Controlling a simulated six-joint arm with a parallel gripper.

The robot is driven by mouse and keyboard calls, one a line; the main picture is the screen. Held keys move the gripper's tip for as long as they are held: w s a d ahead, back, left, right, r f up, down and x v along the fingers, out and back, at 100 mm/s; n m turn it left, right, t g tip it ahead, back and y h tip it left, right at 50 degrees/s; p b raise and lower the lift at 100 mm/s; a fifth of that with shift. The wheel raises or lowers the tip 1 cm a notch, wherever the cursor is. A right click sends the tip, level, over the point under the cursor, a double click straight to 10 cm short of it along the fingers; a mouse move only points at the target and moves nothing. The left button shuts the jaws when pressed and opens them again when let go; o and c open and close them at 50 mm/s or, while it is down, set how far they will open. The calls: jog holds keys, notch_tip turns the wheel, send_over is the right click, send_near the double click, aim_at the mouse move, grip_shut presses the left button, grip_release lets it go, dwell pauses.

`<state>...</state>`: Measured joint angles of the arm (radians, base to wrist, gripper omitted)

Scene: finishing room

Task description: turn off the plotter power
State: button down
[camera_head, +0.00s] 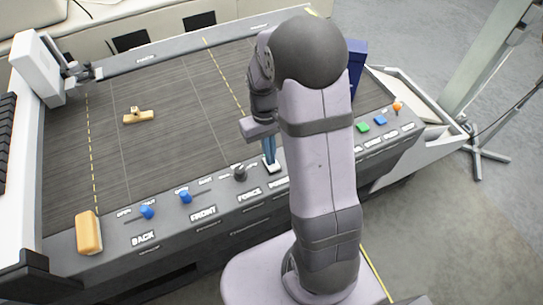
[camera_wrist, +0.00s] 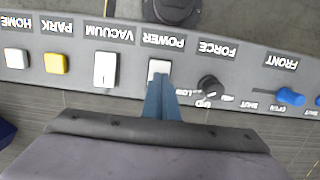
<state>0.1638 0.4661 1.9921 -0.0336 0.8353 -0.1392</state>
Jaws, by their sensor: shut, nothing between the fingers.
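In the head view only a sliver of white shows at the fingertips, by the partly hidden label. My gripper (camera_wrist: 162,84) is shut and empty, its two blue fingers together and pointing at the switch. The fingertips overlap the lower edge of the switch in the wrist view. I cannot tell whether they touch it. In the head view the gripper (camera_head: 269,158) is over the control panel, and my arm hides part of the panel.
The white vacuum switch (camera_wrist: 105,69) and yellow park button (camera_wrist: 57,63) are on one side. The black force knob (camera_wrist: 210,87) and blue front lever (camera_wrist: 290,96) are on the other. A tan block (camera_head: 89,233) lies at the panel's left end. The plotter bed (camera_head: 150,165) is mostly clear.

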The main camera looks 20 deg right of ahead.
jog(key=shift+r+p, duration=0.75)
jog(key=shift+r, duration=0.05)
notch_tip(320, 180, up, 12)
jog(key=w, duration=0.2)
jog(key=shift+r+b, duration=0.15)
jog(key=shift+b, duration=0.2)
jog(key=shift+f+b, duration=0.2)
jog(key=shift+b, duration=0.45)
jog(key=shift+s+b, duration=0.1)
jog(key=shift+b, duration=0.45)
jog(key=shift+s+a+r+b, duration=0.1)
jog(key=shift+s+r+b, duration=0.3)
jog(key=shift+b, duration=0.75)
